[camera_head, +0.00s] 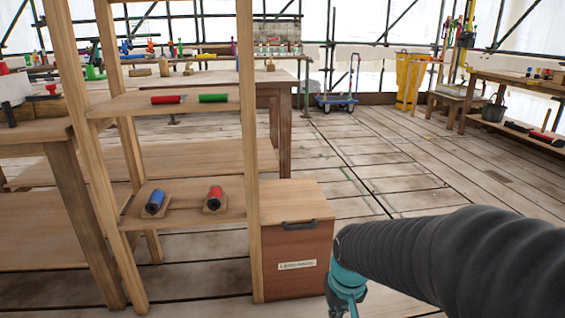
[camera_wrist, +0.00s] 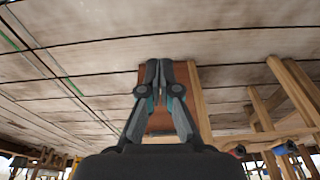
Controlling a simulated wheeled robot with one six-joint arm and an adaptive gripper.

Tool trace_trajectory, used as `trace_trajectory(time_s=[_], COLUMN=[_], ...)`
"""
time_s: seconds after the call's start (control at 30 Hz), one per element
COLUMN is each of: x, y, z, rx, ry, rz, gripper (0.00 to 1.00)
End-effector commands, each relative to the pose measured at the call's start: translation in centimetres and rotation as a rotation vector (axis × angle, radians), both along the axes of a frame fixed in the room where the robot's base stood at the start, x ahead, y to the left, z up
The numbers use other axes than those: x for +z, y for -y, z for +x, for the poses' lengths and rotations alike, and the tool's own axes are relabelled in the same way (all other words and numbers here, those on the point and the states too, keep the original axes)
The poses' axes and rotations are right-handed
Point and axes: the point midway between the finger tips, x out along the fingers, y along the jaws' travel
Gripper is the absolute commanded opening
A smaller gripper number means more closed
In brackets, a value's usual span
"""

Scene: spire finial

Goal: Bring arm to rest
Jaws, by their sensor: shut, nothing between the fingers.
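My arm, a thick dark ribbed sleeve with a teal part at its end, reaches in from the lower right of the head view. In the wrist view my gripper (camera_wrist: 159,70) points away from the camera with its two fingers close together, shut and empty. Beyond the fingers lies the brown wooden box, seen in the wrist view (camera_wrist: 160,122), partly hidden by them. In the head view the box (camera_head: 296,255) stands on the floor just left of my arm's end, with a dark handle and a label on its front.
A wooden shelf rack (camera_head: 190,103) stands left of the box. A red and a green cylinder lie on its upper shelf; a blue (camera_head: 155,202) and a red one (camera_head: 215,198) sit on its lower shelf. Open plank floor (camera_head: 370,150) stretches behind. A workbench (camera_head: 510,88) stands far right.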

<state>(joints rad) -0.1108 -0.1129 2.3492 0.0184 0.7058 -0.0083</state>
Motion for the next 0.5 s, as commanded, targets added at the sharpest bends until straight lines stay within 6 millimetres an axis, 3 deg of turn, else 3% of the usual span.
trace_trajectory(time_s=[0.03,0.2,0.5], x=[1.7,5.2,11.1], y=[0.4,1.7,3.3], z=[-1.3,-5.5,-10.7], rx=[-0.006,-0.028,-0.067], ry=[0.004,0.009,0.126], rz=[0.000,-0.005,-0.004], gripper=[0.00,0.00,0.00])
